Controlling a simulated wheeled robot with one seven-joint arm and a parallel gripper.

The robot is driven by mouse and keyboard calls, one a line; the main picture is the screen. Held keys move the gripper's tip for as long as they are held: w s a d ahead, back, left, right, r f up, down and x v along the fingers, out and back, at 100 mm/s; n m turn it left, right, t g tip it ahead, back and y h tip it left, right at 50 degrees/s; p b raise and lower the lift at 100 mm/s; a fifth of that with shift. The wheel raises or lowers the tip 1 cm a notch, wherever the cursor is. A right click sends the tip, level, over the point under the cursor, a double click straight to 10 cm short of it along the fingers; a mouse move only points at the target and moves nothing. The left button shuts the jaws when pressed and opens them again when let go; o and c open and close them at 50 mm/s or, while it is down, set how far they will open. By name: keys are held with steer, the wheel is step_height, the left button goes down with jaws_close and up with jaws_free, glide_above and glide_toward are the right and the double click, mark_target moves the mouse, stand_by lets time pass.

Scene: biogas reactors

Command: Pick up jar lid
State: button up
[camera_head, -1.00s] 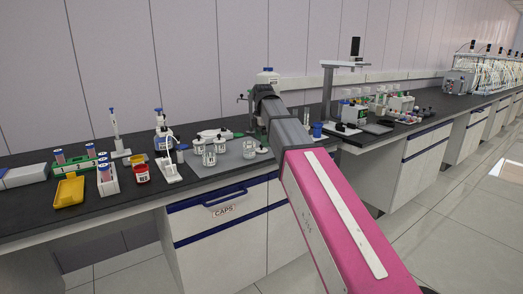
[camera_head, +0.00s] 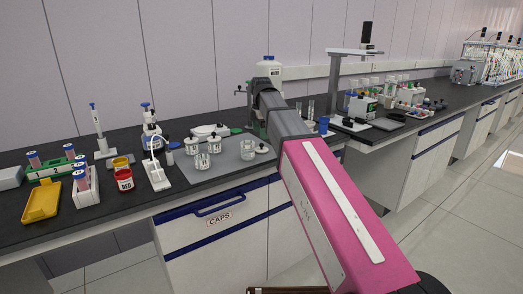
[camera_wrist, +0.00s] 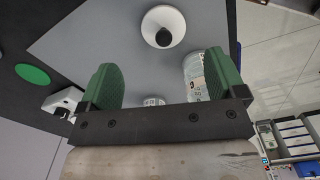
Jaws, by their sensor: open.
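A white round jar lid with a black knob (camera_wrist: 163,27) lies on the grey mat at the top of the wrist view. In the head view, a small lid (camera_head: 262,150) lies on the mat beside a glass jar (camera_head: 247,149). My gripper (camera_wrist: 163,80) has two green fingers spread wide with nothing held between them. The lid is beyond the fingertips, roughly centred between them. A glass jar (camera_wrist: 192,66) shows close to the right finger, partly hidden by it.
Several labelled jars, including one (camera_head: 202,161), stand on the grey mat (camera_head: 228,174). A pipette stand (camera_head: 100,143), a red jar (camera_head: 124,180) and a yellow tray (camera_head: 41,202) are to the left. A green disc (camera_wrist: 33,74) lies left of the mat in the wrist view.

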mark_target(261, 147)
steer(key=shift+s+a+f, duration=0.1)
steer(key=shift+s+f, duration=0.05)
steer(key=shift+f, duration=1.6)
steer(key=shift+s+f, duration=0.15)
steer(key=shift+f, duration=1.55)
steer(key=shift+c, duration=0.3)
steer(key=c, duration=0.9)
